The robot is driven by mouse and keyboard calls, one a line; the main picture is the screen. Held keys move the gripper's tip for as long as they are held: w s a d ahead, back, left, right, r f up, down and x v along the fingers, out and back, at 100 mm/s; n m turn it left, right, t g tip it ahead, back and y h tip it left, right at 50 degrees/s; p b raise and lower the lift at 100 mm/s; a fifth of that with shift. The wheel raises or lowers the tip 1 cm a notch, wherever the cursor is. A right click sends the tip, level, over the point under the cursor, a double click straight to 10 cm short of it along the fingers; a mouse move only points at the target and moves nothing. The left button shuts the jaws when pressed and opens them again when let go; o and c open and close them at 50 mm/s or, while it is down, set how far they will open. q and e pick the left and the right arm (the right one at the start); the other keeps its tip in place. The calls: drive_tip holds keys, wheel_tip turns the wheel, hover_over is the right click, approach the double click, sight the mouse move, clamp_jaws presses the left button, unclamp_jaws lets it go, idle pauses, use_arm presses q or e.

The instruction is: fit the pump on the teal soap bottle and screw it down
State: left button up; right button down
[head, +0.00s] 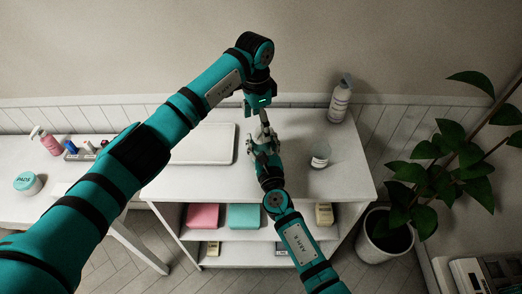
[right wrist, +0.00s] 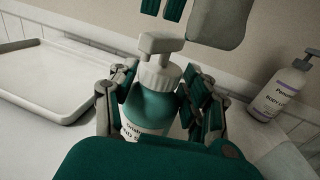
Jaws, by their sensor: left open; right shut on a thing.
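The teal soap bottle (right wrist: 148,108) stands upright in the right wrist view, with a white label partly hidden below. The white pump (right wrist: 160,62) sits upright on its neck, its nozzle to the left; I cannot tell how tightly it is screwed. My right gripper (head: 266,144) is shut around the bottle's body, with fingers on both sides in the right wrist view (right wrist: 155,100). My left gripper (head: 260,108) is open, pointing down just above the pump. In the head view the grippers mostly hide the bottle.
A white tray (head: 204,146) lies left of the bottle on the white cabinet top (head: 335,182). A body lotion bottle (head: 340,100) stands at the back right, and a small white cup-like container (head: 320,156) stands right of my right gripper. A potted plant (head: 388,232) is beyond the right edge.

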use_arm(q)
drive_tip(key=shift+r, duration=1.35)
use_arm(e)
drive_tip(key=shift+s+f, duration=0.1)
drive_tip(key=shift+f, duration=0.35)
drive_tip(key=c, duration=0.7)
unclamp_jaws()
drive_tip(key=shift+c, duration=0.2)
use_arm(q)
drive_tip(key=shift+f, duration=0.1)
use_arm(e)
drive_tip(key=shift+o, duration=1.2)
drive_tip(key=shift+r, duration=0.1)
use_arm(q)
drive_tip(key=shift+w, duration=0.1)
use_arm(e)
drive_tip(key=shift+r, duration=0.1)
drive_tip(key=s, duration=0.3)
drive_tip(key=s+d, duration=0.1)
drive_tip(key=s, duration=0.3)
drive_tip(key=s+d, duration=0.1)
drive_tip(key=s, duration=0.3)
drive_tip(key=shift+s+d, duration=0.25)
